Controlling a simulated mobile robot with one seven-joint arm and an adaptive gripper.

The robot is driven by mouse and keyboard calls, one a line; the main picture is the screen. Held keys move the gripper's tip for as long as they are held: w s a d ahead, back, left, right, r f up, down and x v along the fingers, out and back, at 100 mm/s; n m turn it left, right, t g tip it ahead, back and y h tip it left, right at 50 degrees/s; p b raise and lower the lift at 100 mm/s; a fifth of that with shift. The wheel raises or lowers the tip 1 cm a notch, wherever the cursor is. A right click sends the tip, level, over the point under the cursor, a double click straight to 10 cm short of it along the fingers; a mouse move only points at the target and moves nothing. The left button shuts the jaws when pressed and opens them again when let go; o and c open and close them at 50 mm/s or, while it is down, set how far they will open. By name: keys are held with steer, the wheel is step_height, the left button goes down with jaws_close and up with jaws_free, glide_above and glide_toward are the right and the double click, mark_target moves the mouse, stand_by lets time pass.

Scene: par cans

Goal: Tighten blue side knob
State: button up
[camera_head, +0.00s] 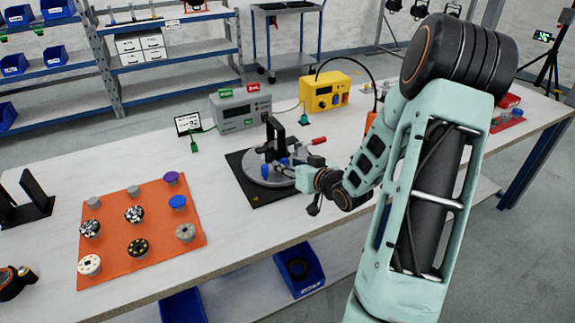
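A round grey metal fixture (257,178) sits on a black square mat (262,196) near the middle of the bench. A black upright bracket (275,134) stands on it. A small blue knob-like part (267,171) shows low at the bracket, and more blue shows just right of it, partly covered. My gripper (284,172) reaches in from the right at the fixture's right side, close to the blue parts. Its fingers are small and blend with the fixture. I cannot tell whether they touch a knob or are open or shut. A red-handled clamp (318,141) is behind my gripper.
An orange mat (157,237) on the left holds several round parts, including a blue-topped one (178,201) and a purple-topped one (171,177). A grey meter box (240,110) and a yellow box (325,92) stand behind the fixture. The bench between the mats is clear.

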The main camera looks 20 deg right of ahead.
steer(key=v, duration=1.1)
